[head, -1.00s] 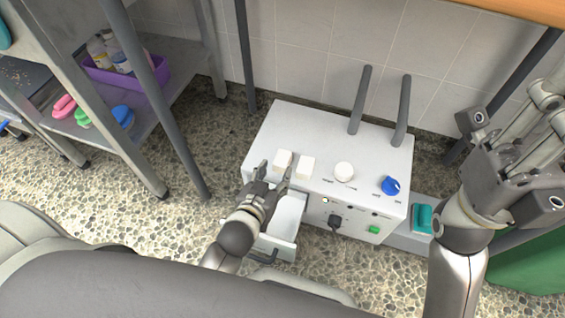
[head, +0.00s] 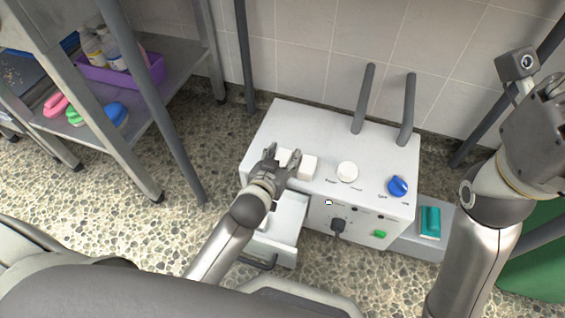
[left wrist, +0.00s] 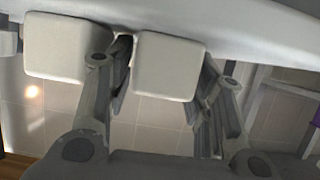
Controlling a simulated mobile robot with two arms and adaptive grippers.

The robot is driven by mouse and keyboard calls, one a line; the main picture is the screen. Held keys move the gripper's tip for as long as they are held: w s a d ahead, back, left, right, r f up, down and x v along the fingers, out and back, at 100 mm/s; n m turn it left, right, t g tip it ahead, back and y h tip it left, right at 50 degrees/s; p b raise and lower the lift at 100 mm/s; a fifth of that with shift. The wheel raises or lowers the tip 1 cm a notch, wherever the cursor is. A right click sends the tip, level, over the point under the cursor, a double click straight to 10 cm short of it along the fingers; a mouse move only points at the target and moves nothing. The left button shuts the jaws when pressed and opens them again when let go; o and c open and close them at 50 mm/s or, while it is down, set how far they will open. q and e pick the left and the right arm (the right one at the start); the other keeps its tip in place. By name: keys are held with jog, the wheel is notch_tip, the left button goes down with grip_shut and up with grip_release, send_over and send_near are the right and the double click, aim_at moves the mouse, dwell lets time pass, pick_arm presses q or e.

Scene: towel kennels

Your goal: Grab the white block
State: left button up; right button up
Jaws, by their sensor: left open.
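Two small white blocks sit side by side on top of a white box-shaped machine (head: 335,130). My left gripper (head: 283,155) is open at the left block, with its fingers on either side of it and covering most of it in the head view. In the left wrist view this block (left wrist: 167,65) shows between the open fingers; contact cannot be told. The other white block (head: 308,167) lies just outside the fingers and shows at the left of the wrist view (left wrist: 65,47). My right gripper (head: 535,115) is raised at the right edge, its fingers partly cut off.
The machine has two upright grey posts (head: 364,98), a white knob (head: 347,171), a blue knob (head: 397,186) and an open drawer (head: 290,213) below my left gripper. A teal item (head: 430,222) lies to the right. A metal shelf (head: 155,100) stands at left.

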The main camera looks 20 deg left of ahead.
pick_arm(q)
jog(key=c, duration=0.9)
jog(key=shift+r, duration=0.2)
